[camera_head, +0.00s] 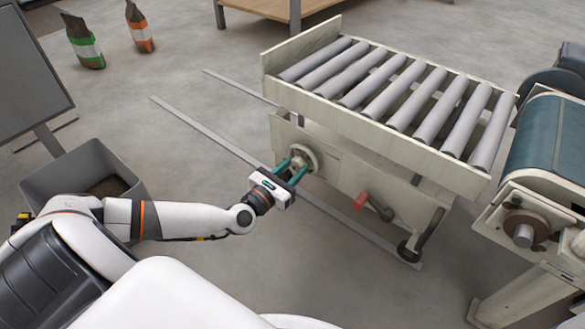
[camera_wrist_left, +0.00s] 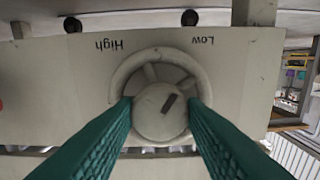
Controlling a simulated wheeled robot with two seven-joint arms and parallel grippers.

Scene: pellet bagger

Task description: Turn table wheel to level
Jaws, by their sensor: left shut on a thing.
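The table wheel (camera_head: 304,158) is a pale round handwheel on the side of the roller table (camera_head: 360,155). In the left wrist view the wheel (camera_wrist_left: 158,88) sits below the upside-down words "High" and "Low", and its hub carries a dark mark tilted from upright. My left gripper (camera_head: 291,167) reaches the wheel from the front with its green fingers. The fingers (camera_wrist_left: 160,118) are shut on the hub, one on each side. The roller bed's top slopes in the picture; I cannot tell whether it is level. My right gripper is not in view.
A blue-green belt conveyor (camera_head: 550,145) stands at the right. A grey bin (camera_head: 85,175) is beside my left arm. Floor rails (camera_head: 215,138) run under the table.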

